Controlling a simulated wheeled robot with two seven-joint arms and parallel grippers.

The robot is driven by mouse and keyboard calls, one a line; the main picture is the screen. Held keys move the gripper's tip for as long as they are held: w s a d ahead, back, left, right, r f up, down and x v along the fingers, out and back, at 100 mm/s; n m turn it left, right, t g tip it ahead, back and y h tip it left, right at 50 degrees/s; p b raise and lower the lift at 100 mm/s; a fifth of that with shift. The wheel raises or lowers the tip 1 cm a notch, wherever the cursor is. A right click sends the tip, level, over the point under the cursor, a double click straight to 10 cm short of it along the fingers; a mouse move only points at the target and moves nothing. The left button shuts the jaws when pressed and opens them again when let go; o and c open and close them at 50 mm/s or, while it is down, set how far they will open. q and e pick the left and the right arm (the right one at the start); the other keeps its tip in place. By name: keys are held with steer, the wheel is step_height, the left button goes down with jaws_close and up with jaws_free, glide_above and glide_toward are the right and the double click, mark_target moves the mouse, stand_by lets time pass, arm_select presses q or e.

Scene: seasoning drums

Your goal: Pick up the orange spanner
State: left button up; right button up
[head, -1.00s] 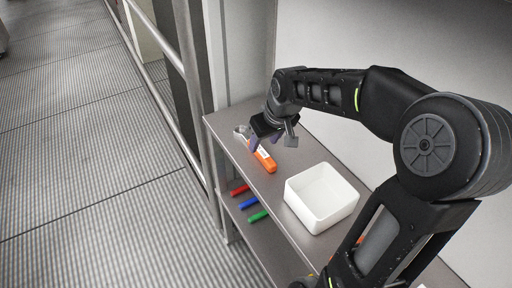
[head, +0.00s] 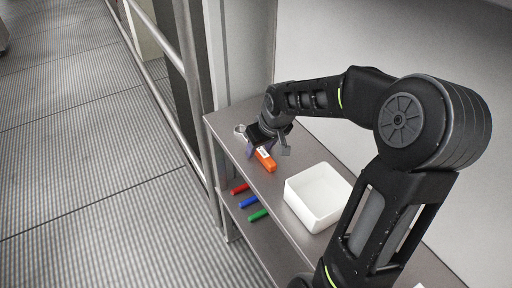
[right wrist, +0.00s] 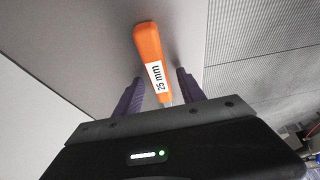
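The orange spanner (head: 265,160) lies on the upper shelf of the grey rack, its metal ring end towards the back left corner. In the right wrist view its orange handle (right wrist: 148,48) bears a white "25 mm" label. My right gripper (head: 266,153) is over the spanner, and in the right wrist view its two purple fingers (right wrist: 160,92) are apart, one on each side of the spanner near the label. The spanner's metal shaft is mostly hidden by the gripper body. I cannot tell how high the fingertips are above the shelf. My left gripper is not in view.
Red (head: 240,188), blue (head: 248,202) and green (head: 258,215) handles lie on the lower shelf. A metal rail (head: 190,90) runs left of the rack, and a wall stands behind.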

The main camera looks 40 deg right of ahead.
jaws_close()
stand_by(0.6)
